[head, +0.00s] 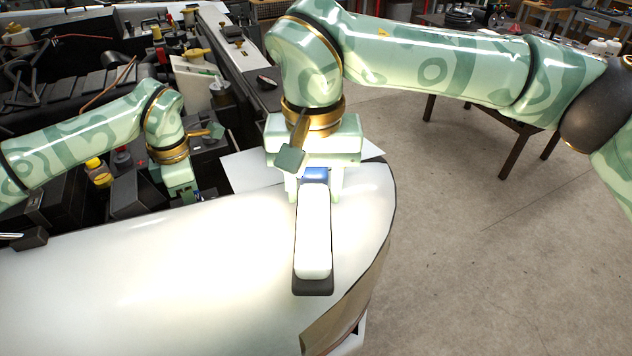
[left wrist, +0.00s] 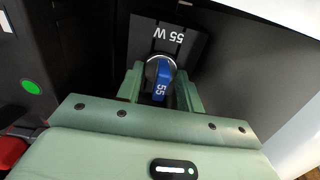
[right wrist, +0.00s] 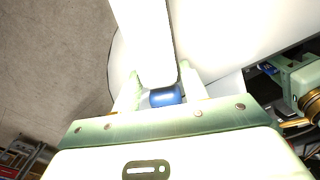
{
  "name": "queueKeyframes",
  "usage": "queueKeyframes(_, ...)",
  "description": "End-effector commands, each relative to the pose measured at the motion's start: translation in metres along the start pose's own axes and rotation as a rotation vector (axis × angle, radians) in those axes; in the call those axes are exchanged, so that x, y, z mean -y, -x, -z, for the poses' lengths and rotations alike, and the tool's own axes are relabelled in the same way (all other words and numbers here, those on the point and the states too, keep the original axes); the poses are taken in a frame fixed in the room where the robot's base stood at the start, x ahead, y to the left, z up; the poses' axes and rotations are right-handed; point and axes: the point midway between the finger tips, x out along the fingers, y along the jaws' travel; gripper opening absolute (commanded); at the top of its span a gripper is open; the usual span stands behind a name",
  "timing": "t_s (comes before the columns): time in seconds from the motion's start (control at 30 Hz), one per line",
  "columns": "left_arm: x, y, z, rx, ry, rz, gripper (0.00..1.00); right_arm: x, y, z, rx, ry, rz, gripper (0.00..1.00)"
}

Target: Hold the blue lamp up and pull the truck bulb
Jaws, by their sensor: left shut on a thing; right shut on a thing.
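The blue lamp (head: 314,174) shows a small blue part and a long bright white bar with a dark end. My right gripper (head: 316,190) is shut on its blue part, above the front corner of the white body panel; I cannot tell whether the lamp touches the panel. The blue part also shows between the fingers in the right wrist view (right wrist: 165,97). The truck bulb (left wrist: 161,84) has a blue base marked 55 and sits at a dark housing marked 55 W. My left gripper (left wrist: 159,92) is shut on it, down in the engine bay. The bulb's far end is hidden.
The white body panel (head: 150,290) spans the front. The engine bay (head: 75,85) holds hoses, a yellow cap and dark boxes around my left arm. A dark-legged table (head: 470,125) stands behind; the concrete floor (head: 500,250) at right is clear.

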Motion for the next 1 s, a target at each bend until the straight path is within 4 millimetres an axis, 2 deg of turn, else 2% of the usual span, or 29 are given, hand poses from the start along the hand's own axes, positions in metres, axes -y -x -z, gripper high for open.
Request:
queueKeyframes(0.7,0.000,0.041,0.000,0.000,-0.001,0.000,0.15,0.000,0.001,0.000,-0.001,0.000,0.001,0.12)
queueKeyframes(1.0,0.000,0.047,0.000,0.000,-0.001,0.000,0.15,0.000,0.001,0.000,-0.001,0.000,0.001,0.12)
